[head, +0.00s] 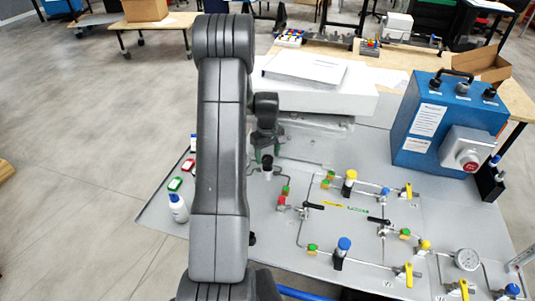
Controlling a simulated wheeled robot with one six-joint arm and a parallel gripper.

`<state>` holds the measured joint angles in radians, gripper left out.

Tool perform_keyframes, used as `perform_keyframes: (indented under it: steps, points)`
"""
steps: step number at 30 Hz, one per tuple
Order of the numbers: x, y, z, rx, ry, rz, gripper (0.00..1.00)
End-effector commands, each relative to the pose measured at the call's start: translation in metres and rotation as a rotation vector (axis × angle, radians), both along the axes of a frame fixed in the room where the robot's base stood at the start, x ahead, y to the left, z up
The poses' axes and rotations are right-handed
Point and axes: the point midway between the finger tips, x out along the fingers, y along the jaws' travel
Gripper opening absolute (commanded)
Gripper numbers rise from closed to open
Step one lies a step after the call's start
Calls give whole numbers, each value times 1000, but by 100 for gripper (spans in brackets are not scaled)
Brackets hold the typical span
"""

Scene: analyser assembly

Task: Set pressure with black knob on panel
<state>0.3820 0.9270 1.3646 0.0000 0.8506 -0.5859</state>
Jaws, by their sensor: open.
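The grey panel (275,235) lies flat in front of me and carries metal tubing, valves and fittings. A small black knob (267,161) stands upright on the left part of the panel. My gripper (265,154) is just above and around the top of this knob, pointing down, with its fingers apart. I cannot tell whether the fingers touch the knob. A round white pressure gauge (467,260) sits at the panel's right front; its reading is too small to make out. My arm hides part of the panel's left side.
A blue box (447,125) with a red button stands at the back right. A white block (315,95) lies behind the gripper. Blue-capped (344,244) and yellow-capped (350,175) valves and black levers (314,206) stick up from the panel. A white bottle (178,208) stands at the left edge.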

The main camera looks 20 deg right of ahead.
Motion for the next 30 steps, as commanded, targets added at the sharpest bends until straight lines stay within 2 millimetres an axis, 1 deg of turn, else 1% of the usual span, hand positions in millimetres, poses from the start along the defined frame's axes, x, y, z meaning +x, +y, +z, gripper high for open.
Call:
perform_keyframes:
  steps: [4,13,14,15,20,21,25,30]
  points:
    - [0,0,-9,1,1,0,59]
    - [0,0,-11,0,0,0,59]
    - [0,0,-11,0,0,0,55]
    - [0,0,-11,0,0,0,48]
    - [0,0,-11,0,-1,0,16]
    - [0,0,-10,0,0,0,15]
    - [0,0,-12,-1,-1,-19,15]
    - [1,0,-14,-1,-3,-135,15]
